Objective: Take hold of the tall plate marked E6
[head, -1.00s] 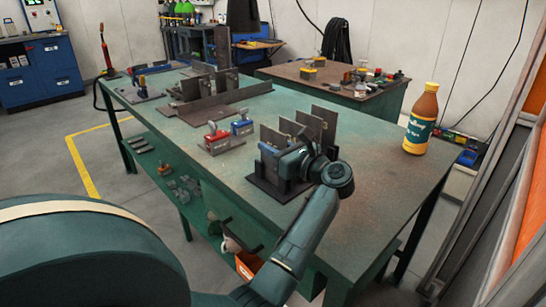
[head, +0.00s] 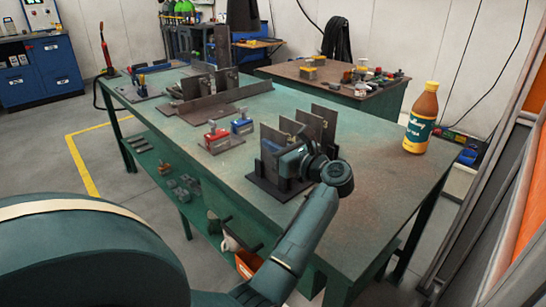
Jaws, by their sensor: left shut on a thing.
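Several grey upright plates (head: 323,116) stand side by side in a dark slotted rack (head: 262,183) on the green bench. No marking on them is readable from here, so I cannot tell which one is E6. My left gripper (head: 292,158) is at the front of the rack, low among the plates, and is shut on one of them. Its wrist and hand hide the lower right part of the rack and most of the held plate's contact. My right gripper does not show.
An amber bottle (head: 421,118) stands on the bench to the right. Red and blue clamps (head: 217,138) sit on a small plate left of the rack. A long steel angle (head: 215,102) lies farther back. The bench top (head: 370,190) right of my arm is clear.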

